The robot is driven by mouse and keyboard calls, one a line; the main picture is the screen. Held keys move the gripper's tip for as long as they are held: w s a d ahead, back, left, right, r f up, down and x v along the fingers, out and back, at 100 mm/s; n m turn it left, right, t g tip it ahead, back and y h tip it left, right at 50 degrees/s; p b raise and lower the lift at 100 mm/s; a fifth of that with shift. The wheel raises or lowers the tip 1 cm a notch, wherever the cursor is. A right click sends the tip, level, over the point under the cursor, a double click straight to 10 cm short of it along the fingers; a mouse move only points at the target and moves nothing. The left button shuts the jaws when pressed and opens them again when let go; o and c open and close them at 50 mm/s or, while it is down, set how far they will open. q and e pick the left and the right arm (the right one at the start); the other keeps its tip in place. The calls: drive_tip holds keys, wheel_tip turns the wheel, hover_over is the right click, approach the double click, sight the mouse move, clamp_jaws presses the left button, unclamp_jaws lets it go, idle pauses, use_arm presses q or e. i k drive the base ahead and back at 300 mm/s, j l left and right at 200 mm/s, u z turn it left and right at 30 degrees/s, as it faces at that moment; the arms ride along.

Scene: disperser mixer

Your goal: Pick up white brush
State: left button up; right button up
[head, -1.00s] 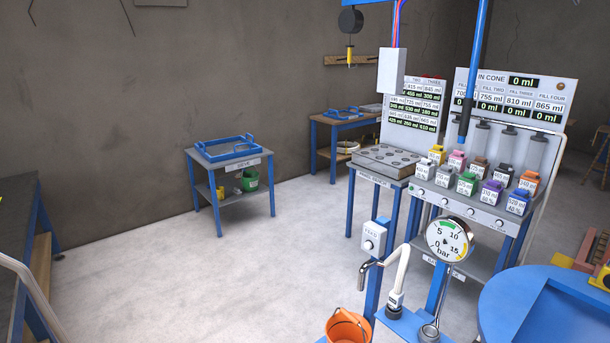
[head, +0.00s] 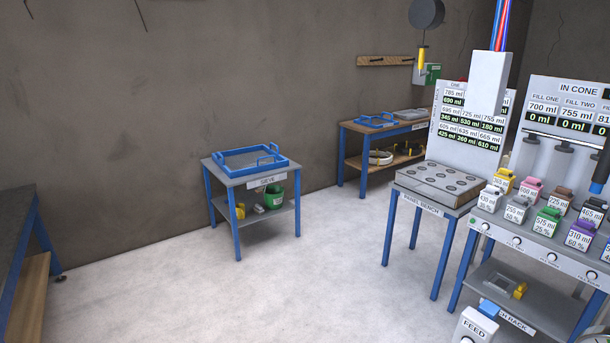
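No white brush can be made out for certain. A small whitish item (head: 258,209), too small to identify, lies on the lower shelf of the sieve table (head: 247,219). It sits between a yellow item (head: 240,211) and a green bucket (head: 274,197). Neither of my grippers is in view.
A blue-handled tray (head: 248,160) sits on top of the sieve table. A bench with a holed block (head: 440,183) and a rack of coloured bottles (head: 548,222) stand at the right. A wooden-topped table (head: 357,131) stands at the back wall. The floor (head: 330,270) between is clear.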

sight(258, 208)
drive_tip(key=i+j, duration=0.2)
drive_tip(key=i, duration=0.2)
drive_tip(key=i+j, duration=0.25)
drive_tip(key=i, duration=0.15)
drive_tip(key=i+j+u, duration=0.1)
drive_tip(key=i, duration=0.3)
drive_tip(key=i+j, duration=0.45)
drive_tip(key=i, duration=0.5)
drive_tip(key=i+j+u, duration=0.15)
drive_tip(key=i, duration=0.5)
drive_tip(key=i+j, duration=0.15)
drive_tip(key=i, duration=0.5)
drive_tip(key=u, duration=0.05)
